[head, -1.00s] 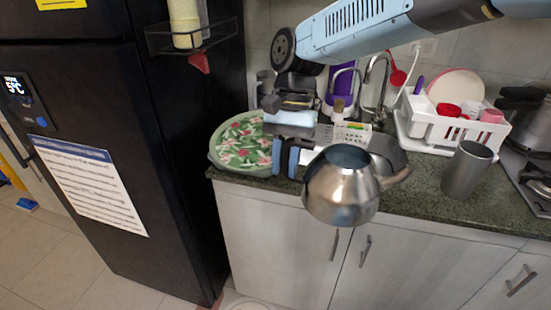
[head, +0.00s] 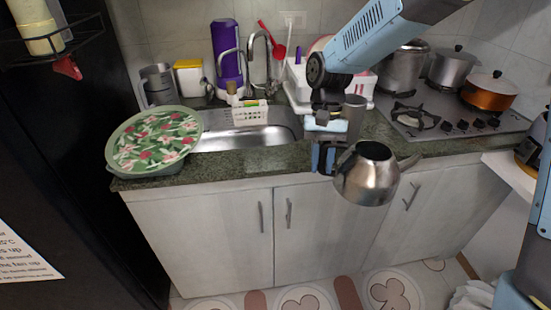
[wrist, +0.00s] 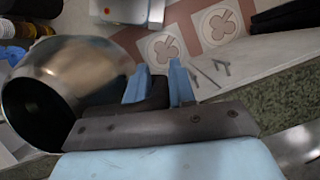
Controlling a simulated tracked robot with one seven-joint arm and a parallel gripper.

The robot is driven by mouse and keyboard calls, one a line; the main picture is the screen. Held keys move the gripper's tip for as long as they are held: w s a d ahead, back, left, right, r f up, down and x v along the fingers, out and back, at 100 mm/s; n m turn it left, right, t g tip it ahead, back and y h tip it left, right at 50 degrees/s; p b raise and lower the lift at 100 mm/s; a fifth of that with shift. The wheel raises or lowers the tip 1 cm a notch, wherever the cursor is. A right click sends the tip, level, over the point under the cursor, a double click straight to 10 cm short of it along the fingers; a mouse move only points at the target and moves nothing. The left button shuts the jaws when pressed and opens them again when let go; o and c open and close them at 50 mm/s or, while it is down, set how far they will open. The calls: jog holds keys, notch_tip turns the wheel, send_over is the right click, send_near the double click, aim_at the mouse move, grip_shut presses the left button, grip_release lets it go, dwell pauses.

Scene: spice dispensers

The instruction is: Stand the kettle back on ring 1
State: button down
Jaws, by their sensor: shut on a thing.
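The shiny metal kettle (head: 368,178) hangs in front of the counter, roughly upright, with its spout to the right. My gripper (head: 324,158) is to its left, shut on its dark handle. In the wrist view the kettle (wrist: 75,70) is at the left with a dark round opening, and the blue fingers of my gripper (wrist: 160,85) have a dark part between them. The stove (head: 450,118) is on the counter at the right. Its front left ring (head: 415,116) is bare. I cannot read which ring is number 1.
A tall metal pot (head: 403,68), a steel lidded pot (head: 452,66) and an orange pot (head: 490,92) stand on the stove. A grey metal cup (head: 354,112) stands near my arm. The sink (head: 235,137), white dish rack (head: 300,82) and floral tray (head: 152,140) are further left.

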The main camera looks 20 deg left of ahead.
jog(key=w+d+f+m, duration=0.1)
jog(key=w+d+f, duration=0.2)
jog(key=w+d, duration=0.5)
jog(key=w+d+f+m+y, duration=0.1)
jog(key=w+d+f, duration=0.3)
jog(key=w+d, duration=0.5)
jog(key=w+d+f+m, duration=0.1)
jog(key=w+d+f, duration=0.3)
jog(key=w+d, duration=0.5)
jog(key=d, duration=0.8)
jog(key=shift+d+f, duration=0.2)
jog(key=shift+f, duration=0.05)
